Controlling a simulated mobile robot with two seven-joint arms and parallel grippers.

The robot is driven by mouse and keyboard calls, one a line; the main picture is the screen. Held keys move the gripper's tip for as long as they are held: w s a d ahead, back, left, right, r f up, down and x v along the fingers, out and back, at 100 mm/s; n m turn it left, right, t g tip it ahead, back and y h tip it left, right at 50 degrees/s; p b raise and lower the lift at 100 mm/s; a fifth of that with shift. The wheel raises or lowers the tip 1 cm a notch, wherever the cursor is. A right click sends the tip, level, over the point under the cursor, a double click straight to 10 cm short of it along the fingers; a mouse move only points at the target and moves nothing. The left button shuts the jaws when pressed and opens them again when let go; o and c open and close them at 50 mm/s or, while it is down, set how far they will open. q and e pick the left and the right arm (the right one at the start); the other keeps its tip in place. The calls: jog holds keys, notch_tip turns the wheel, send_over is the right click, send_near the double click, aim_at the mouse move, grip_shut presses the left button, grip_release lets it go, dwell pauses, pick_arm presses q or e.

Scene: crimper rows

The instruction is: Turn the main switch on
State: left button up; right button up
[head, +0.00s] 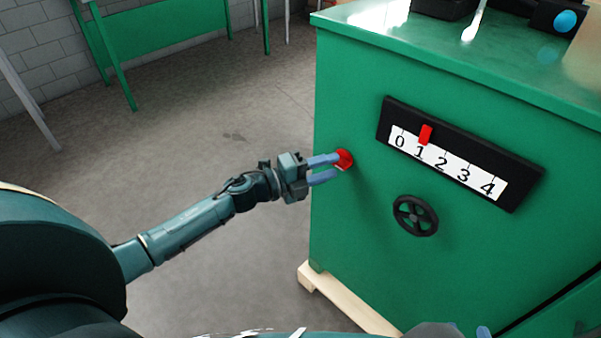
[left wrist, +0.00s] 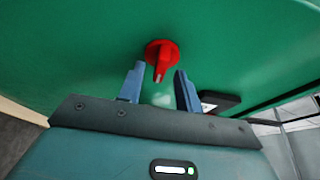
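The main switch, a red rotary knob (head: 344,159), sits on the front of the green cabinet (head: 340,225) near its left edge. In the left wrist view the red knob (left wrist: 161,52) has a raised handle with a pale mark at its lower end. My left gripper (head: 332,168) is open, its two blue fingers pointing at the knob. In the left wrist view the fingertips (left wrist: 159,69) stand either side of the handle's lower end; contact cannot be told. My right gripper (head: 468,331) shows only partly at the bottom edge.
A black panel (head: 525,190) with a 0 to 4 scale has a red slider (head: 425,134) near 1. A black handwheel (head: 415,216) is below it. Dark items (head: 445,8) lie on the cabinet top.

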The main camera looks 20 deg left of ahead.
pick_arm(q)
jog(key=v, duration=1.2)
pick_arm(e)
jog(key=shift+s, duration=0.1)
